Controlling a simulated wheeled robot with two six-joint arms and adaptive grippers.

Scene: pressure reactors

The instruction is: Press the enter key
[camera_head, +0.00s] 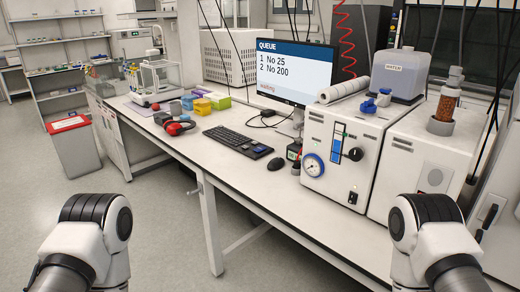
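A black keyboard (238,142) lies on the white bench in front of the monitor, near the bench's front edge. Its single keys, the enter key among them, are too small to tell apart. The monitor (297,72) reads "QUEUE", "1 No 25", "2 No 200" and, in red, a line that looks like "waiting". Only links of my two arms show, at the lower left and lower right, both well apart from the keyboard. Neither gripper is in view.
A black mouse (275,164) lies right of the keyboard. A white reactor unit (347,150) with a blue gauge stands further right. Red ear defenders (178,127) and small coloured boxes (202,105) sit to the left. The bench's front strip (250,180) is clear.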

